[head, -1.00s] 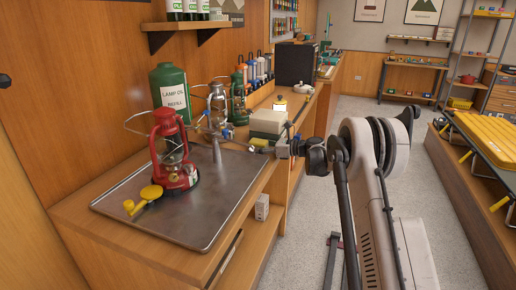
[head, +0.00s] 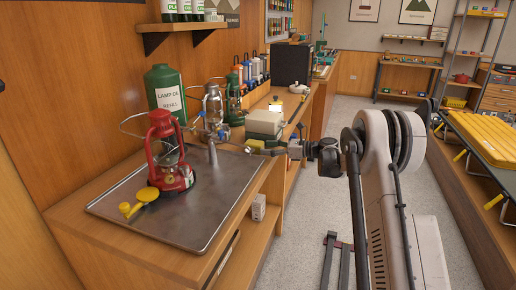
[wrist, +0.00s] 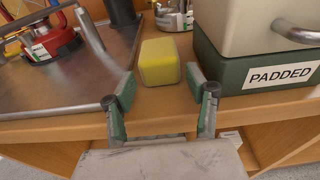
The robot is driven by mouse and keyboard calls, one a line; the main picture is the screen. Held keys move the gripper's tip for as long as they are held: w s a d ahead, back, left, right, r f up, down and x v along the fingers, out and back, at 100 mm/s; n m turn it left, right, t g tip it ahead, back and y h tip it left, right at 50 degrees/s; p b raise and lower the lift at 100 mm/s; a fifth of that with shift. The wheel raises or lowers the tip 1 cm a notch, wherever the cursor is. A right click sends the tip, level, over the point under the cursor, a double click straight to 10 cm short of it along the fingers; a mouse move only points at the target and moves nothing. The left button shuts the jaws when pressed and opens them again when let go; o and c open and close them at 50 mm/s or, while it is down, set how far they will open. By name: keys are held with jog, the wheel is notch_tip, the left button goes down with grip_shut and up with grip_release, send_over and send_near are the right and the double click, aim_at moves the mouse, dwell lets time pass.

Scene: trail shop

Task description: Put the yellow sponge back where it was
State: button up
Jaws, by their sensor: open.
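The yellow sponge (wrist: 160,62) lies on the wooden counter, between the metal tray and the green-and-cream box. In the head view it is a small yellow patch (head: 255,144) at the tip of my gripper, partly hidden. My gripper (wrist: 160,80) is open, with one finger to each side of the sponge's near end. Most of the sponge lies beyond the fingertips.
The box marked PADDED (wrist: 275,75) stands close to my right finger. The counter's front edge is under my gripper.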

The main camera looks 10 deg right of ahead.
jog(key=f+v, duration=0.1)
jog(key=v, duration=0.4)
jog(key=s+a+r+n+g+h, duration=0.1)
jog(key=s+a+r+n+h, duration=0.45)
jog(key=s, duration=0.55)
jog(key=s+a+r+n+g+h, duration=0.1)
jog(key=s+a+r+n+h, duration=0.1)
jog(key=s+a+r+n, duration=0.55)
jog(key=s+d+f+n+h, duration=0.1)
jog(key=s+f+n+h, duration=0.1)
jog(key=s, duration=0.9)
jog(key=s+d+f+n+h, duration=0.1)
jog(key=s+n, duration=0.4)
jog(key=s, duration=0.6)
jog(key=s+d+f+n+h, duration=0.1)
jog(key=s+f+n+h, duration=0.1)
jog(key=s, duration=1)
jog(key=shift+f+n+t+h, duration=0.35)
jog(key=shift+n+h, duration=0.4)
jog(key=shift+n, duration=0.45)
jog(key=shift+d, duration=0.15)
